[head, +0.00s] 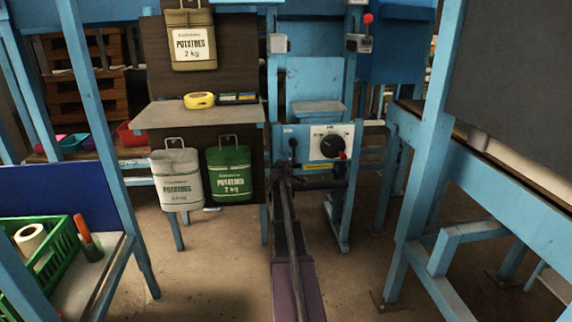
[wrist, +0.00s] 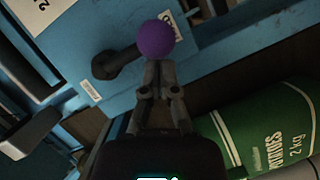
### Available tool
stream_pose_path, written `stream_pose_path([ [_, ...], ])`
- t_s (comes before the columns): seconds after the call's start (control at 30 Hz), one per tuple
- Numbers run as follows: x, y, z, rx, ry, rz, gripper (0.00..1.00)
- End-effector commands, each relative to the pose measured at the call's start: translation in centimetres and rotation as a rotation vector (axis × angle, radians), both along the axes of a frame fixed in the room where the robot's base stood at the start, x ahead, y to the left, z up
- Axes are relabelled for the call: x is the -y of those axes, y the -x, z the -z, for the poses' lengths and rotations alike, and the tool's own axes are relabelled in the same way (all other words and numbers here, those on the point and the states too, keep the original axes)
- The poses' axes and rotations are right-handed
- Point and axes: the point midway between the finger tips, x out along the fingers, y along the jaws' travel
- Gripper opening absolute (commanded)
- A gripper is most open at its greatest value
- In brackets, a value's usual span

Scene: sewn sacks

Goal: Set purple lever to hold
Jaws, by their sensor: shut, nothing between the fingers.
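The purple lever shows in the wrist view as a purple ball knob (wrist: 157,39) on a short black arm (wrist: 120,64), on a blue panel. In the wrist view my gripper (wrist: 158,78) is shut and empty, its fingertips just below the ball; I cannot tell whether they touch it. In the head view my gripper (head: 283,172) is in front of the lower left of the control panel (head: 312,132). A small dark lever (head: 293,146) stands there, its colour unclear. One white label (wrist: 168,18) is partly behind the ball, another (wrist: 90,90) is near the pivot; neither is readable.
A black dial (head: 332,146) with a red-tipped handle is on the panel's right. Another red-knobbed lever (head: 368,20) is higher up. A green potato sack (head: 229,173) hangs close left of my gripper, also in the wrist view (wrist: 262,125). A white sack (head: 176,180) hangs beside it.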

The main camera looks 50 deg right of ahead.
Motion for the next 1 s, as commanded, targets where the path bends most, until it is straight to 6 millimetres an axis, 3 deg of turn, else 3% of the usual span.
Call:
stream_pose_path([
  [0.47,-1.2,-0.1,-0.5,0.0,-0.001,0.0,0.0],
  [0.7,-4.1,-0.6,-1.6,0.0,0.0,-0.002,0.0],
  [1.0,-8.6,2.4,-2.0,0.0,-0.001,-0.001,0.0],
])
